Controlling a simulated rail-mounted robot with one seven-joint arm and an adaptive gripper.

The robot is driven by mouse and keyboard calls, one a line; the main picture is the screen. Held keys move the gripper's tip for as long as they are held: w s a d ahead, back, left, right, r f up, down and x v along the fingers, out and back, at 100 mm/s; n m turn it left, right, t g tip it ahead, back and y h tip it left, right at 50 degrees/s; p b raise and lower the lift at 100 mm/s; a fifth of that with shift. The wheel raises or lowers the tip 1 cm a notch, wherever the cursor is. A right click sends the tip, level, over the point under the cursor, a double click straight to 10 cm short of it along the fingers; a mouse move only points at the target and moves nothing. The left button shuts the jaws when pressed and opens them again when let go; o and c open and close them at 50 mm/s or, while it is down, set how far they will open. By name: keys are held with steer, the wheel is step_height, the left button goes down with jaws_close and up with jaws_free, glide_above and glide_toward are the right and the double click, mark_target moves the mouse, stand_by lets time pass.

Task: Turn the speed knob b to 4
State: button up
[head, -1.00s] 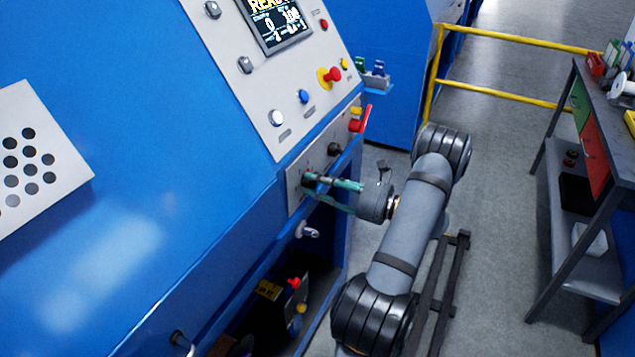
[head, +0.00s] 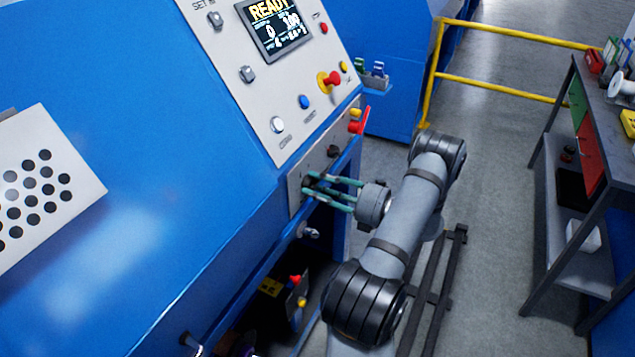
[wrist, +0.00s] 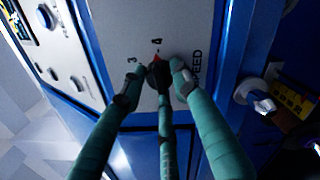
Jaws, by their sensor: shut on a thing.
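My gripper (wrist: 157,80) has teal fingers with dark joints. In the wrist view they close around a small dark speed knob (wrist: 158,71) on a pale panel. A red pointer mark at the knob's top faces the printed 4, with a 3 to its left and the word SPEED to its right. The fingers hide much of the knob. In the head view my gripper (head: 312,185) reaches left to the lower panel of the blue machine (head: 185,130), and its fingertips cover the knob there.
Another dark knob (head: 333,151) sits just above on the same panel, near a red handle (head: 360,122). A red emergency button (head: 331,79) and a lit READY display (head: 275,25) are higher up. A workbench (head: 590,190) stands right, across open floor.

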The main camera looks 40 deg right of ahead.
steer(key=shift+s+a+f+m, duration=0.1)
steer(key=shift+a+f+m, duration=0.05)
steer(key=shift+m, duration=0.45)
steer(key=shift+p, duration=0.3)
steer(key=o, duration=1.1)
steer(key=shift+o, duration=0.3)
steer(key=v, duration=1.2)
